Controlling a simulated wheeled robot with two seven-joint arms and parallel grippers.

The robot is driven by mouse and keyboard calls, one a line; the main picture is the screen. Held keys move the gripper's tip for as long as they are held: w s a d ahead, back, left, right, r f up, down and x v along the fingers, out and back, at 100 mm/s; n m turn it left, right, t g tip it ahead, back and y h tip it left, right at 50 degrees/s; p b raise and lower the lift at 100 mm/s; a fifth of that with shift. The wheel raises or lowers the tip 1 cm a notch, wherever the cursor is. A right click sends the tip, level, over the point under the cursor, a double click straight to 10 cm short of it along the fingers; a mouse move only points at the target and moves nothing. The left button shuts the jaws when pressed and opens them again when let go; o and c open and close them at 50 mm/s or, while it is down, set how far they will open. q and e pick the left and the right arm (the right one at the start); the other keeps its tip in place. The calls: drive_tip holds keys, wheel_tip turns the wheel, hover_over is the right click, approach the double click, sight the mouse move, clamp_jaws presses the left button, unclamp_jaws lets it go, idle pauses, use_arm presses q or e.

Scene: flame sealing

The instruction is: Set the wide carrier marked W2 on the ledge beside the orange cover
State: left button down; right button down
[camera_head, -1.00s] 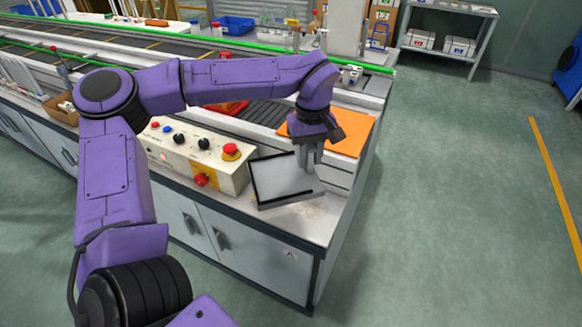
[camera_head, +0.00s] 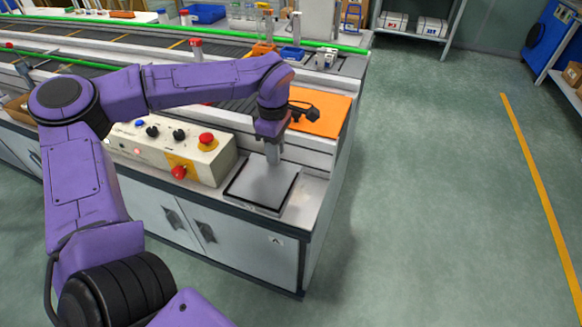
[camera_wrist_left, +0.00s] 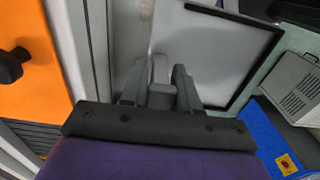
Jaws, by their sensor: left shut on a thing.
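The wide carrier (camera_head: 262,187) is a flat grey tray with a black rim. My left gripper (camera_head: 273,160) is shut on it from above, at its far edge. The carrier is over the ledge (camera_head: 308,195) at the right end of the bench, near the orange cover (camera_head: 322,115); I cannot tell whether it touches the ledge. In the left wrist view the carrier (camera_wrist_left: 215,60) spreads out beyond my gripper (camera_wrist_left: 160,75), and the orange cover (camera_wrist_left: 30,75) is at the left. No W2 mark is readable. My right gripper is not in view.
A cream control box (camera_head: 170,150) with red buttons and black knobs stands just left of the carrier. Dark conveyor belts (camera_head: 230,45) with green rails run behind. The bench ends at the right, with open floor (camera_head: 430,190) beyond. A shelf with boxes (camera_head: 415,25) stands farther back.

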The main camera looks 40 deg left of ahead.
use_arm(q)
drive_tip(key=w+d+f, duration=0.1)
drive_tip(key=f, duration=0.1)
drive_tip(key=w+f, duration=0.1)
drive_tip(key=f, duration=0.2)
drive_tip(key=w+d+f, duration=0.1)
drive_tip(key=w+f, duration=0.1)
drive_tip(key=f, duration=0.1)
drive_tip(key=shift+d+f, duration=0.15)
drive_tip(key=shift+d, duration=0.2)
drive_tip(key=shift+w+a+f, duration=0.1)
drive_tip(key=shift+f, duration=0.15)
drive_tip(key=c, duration=0.8)
unclamp_jaws()
drive_tip(key=shift+f, duration=0.1)
wheel_tip(320, 180, up, 12)
drive_tip(key=shift+r, duration=0.15)
